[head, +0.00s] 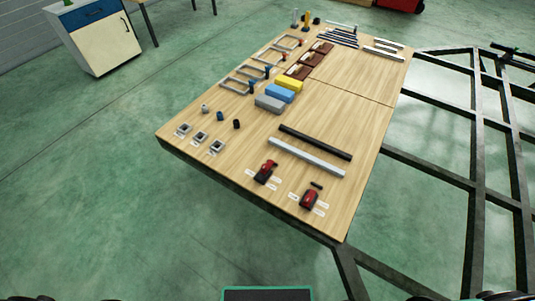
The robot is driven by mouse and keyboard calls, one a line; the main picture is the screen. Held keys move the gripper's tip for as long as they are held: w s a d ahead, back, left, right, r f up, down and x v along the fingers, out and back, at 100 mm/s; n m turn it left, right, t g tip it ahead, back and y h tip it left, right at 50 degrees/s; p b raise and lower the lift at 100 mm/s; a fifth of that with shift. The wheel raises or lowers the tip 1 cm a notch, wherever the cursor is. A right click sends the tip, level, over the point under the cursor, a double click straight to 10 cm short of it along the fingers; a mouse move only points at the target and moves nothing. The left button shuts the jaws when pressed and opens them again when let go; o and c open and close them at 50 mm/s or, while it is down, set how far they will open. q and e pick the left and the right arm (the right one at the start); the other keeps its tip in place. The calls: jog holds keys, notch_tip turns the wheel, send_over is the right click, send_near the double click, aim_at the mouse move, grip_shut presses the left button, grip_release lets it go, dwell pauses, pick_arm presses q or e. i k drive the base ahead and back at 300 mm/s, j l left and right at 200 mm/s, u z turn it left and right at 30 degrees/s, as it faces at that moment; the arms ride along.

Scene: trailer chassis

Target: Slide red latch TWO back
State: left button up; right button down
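Two small red latches on dark bases sit near the front corner of the wooden table. The left red latch (266,171) has its red part raised or tilted at the upper right end. The right red latch (309,200) is nearer the table's front right corner, with a short black piece (316,185) just behind it. White labels lie around both, too small to read, so I cannot tell which is latch TWO. Neither gripper shows; only dark parts of me appear along the bottom edge.
The wooden table (350,104) also holds a black bar (315,142), a light grey bar (306,157), blue, grey and yellow blocks, and several small metal fittings on the left. A dark metal frame (475,180) stands at the right. Green floor is clear in front.

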aim_at(265, 168)
jog(key=i+j+z, duration=0.1)
jog(key=j+z, duration=1.1)
jog(key=z, duration=0.2)
jog(key=k+j, duration=0.1)
jog(key=j, duration=0.3)
jog(key=k+j, duration=0.1)
jog(key=j, duration=0.25)
jog(key=k+j+z, duration=0.1)
jog(key=j, duration=0.3)
jog(key=k+j, duration=0.1)
jog(key=j, duration=0.3)
jog(key=k+j, duration=0.1)
jog(key=j, duration=0.25)
jog(key=z, duration=0.05)
